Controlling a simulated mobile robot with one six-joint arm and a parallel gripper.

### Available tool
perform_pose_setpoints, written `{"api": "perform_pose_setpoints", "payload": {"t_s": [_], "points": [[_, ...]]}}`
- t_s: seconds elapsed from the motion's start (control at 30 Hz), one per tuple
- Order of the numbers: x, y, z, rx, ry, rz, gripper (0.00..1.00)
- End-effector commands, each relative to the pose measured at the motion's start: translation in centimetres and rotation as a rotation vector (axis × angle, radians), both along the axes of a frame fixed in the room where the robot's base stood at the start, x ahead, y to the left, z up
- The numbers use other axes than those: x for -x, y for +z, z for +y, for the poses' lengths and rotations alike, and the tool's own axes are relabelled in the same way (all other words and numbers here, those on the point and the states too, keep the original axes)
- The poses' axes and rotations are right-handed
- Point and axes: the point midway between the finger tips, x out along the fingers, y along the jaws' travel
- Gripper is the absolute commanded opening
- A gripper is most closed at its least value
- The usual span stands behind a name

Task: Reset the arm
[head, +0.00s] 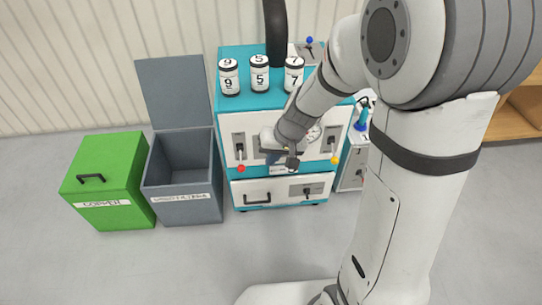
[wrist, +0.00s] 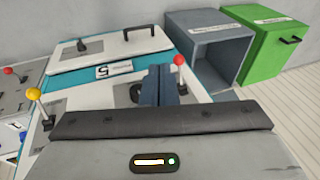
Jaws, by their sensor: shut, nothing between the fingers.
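My arm reaches down from the upper right in the head view. My gripper (head: 272,157) is in front of the teal and white cabinet (head: 262,185), between its red-knobbed lever (head: 240,168) and its yellow-knobbed lever (head: 335,160). In the wrist view its two blue fingers (wrist: 158,86) are together with nothing between them. The arm hides part of the cabinet front and its gauge. I cannot tell whether the fingers touch the cabinet.
Canisters marked 9 (head: 229,78), 5 (head: 259,74) and 7 (head: 294,76) stand on the cabinet. An open grey bin (head: 186,208) and a shut green bin (head: 108,178) stand to its left. A wooden shelf (head: 524,105) is at right. The front floor is clear.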

Motion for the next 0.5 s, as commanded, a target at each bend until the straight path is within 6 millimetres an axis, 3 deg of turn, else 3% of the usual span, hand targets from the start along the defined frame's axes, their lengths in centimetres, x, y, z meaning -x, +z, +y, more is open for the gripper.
{"api": "perform_pose_setpoints", "payload": {"t_s": [0.3, 0.37, 0.5], "points": [[0.1, 0.7, 0.0, 0.000, 0.002, -0.002, 0.00], [0.3, 2.0, -0.2, 0.002, 0.002, -0.005, 0.00], [1.7, 7.9, -1.2, 0.017, 0.006, -0.013, 0.00]]}}
